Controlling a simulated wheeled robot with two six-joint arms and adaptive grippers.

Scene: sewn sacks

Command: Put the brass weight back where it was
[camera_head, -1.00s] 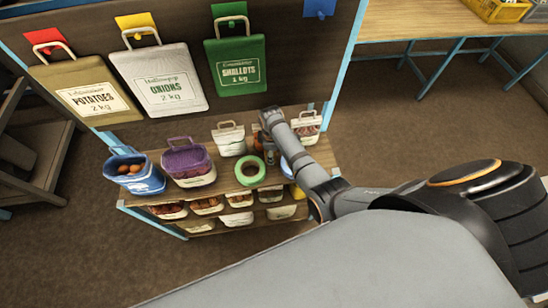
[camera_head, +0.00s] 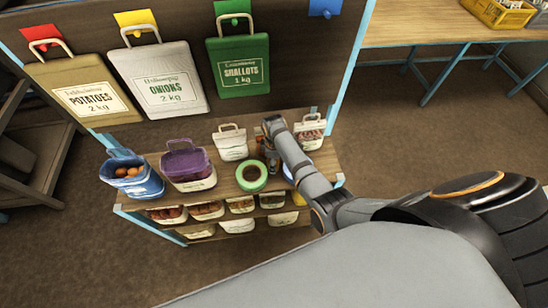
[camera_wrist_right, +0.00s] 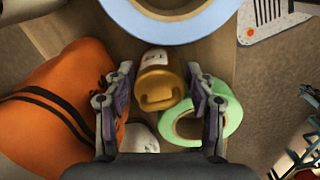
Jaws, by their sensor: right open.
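The brass weight (camera_wrist_right: 158,86) shows in the right wrist view, a rounded golden piece with a handle-like loop and a pale label on top. My right gripper (camera_wrist_right: 160,74) is open, its two fingers on either side of the weight in that view. I see gaps between the fingers and the weight; I cannot tell the height between them. In the head view my right gripper (camera_head: 271,165) is over the shelf top (camera_head: 222,191), and the weight is hidden or too small to make out there. My left gripper is not in view.
A green tape roll (camera_wrist_right: 222,117) lies close to the right finger, a blue ring (camera_wrist_right: 170,33) lies beyond the weight, and an orange bag (camera_wrist_right: 50,105) is at left. On the shelf stand a purple-topped bag (camera_head: 187,162), a blue bag (camera_head: 132,176) and a white bag (camera_head: 230,143).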

